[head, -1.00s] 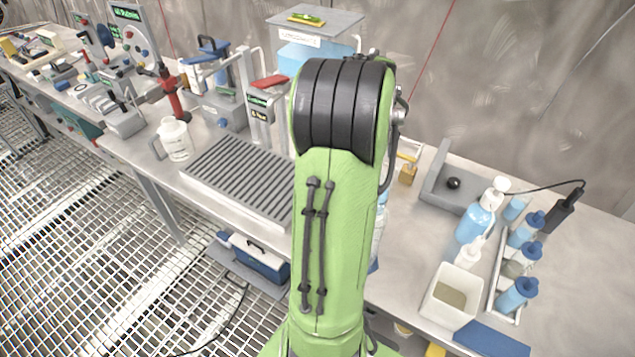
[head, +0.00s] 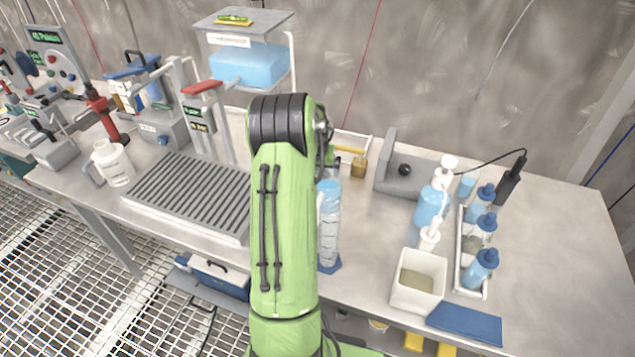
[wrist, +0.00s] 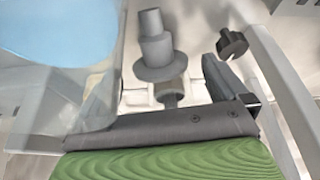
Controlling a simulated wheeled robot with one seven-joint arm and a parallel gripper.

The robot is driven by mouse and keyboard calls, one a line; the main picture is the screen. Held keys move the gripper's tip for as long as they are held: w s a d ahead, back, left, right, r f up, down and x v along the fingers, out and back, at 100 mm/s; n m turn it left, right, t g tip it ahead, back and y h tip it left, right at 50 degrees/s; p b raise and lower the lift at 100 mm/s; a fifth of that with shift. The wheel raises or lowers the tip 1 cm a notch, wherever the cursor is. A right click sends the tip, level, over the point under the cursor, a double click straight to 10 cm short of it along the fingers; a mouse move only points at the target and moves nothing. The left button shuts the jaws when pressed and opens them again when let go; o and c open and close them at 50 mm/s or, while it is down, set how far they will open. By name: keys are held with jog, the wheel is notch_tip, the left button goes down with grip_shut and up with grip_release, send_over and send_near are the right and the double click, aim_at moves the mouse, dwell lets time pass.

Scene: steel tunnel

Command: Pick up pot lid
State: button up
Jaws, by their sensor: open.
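I cannot make out a pot lid for certain in either view. In the wrist view a grey stepped knob on a round flange (wrist: 157,62) stands ahead of my gripper; I cannot tell whether it belongs to a lid. My gripper (wrist: 190,105) shows only in part there, as a dark grey bar and a dark finger above green casing. It is open, with nothing seen held in it. In the head view my green arm rises in the middle and hides my gripper and part of the bench behind it.
A clear-walled box with blue contents (head: 248,66) stands at the back. A ribbed grey tray (head: 190,196), white jug (head: 115,165) and clamp stand (head: 205,115) are left. Bottles (head: 432,203), a white tub (head: 418,282) and a bottle rack (head: 470,290) are right.

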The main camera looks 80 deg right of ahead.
jog(key=shift+d+f, duration=0.35)
jog(key=shift+f, duration=0.3)
jog(key=shift+a+r, duration=0.1)
jog(key=shift+c, duration=0.5)
jog(key=c, duration=1.1)
notch_tip(320, 180, up, 18)
jog(key=p, duration=0.4)
jog(key=shift+c, duration=0.2)
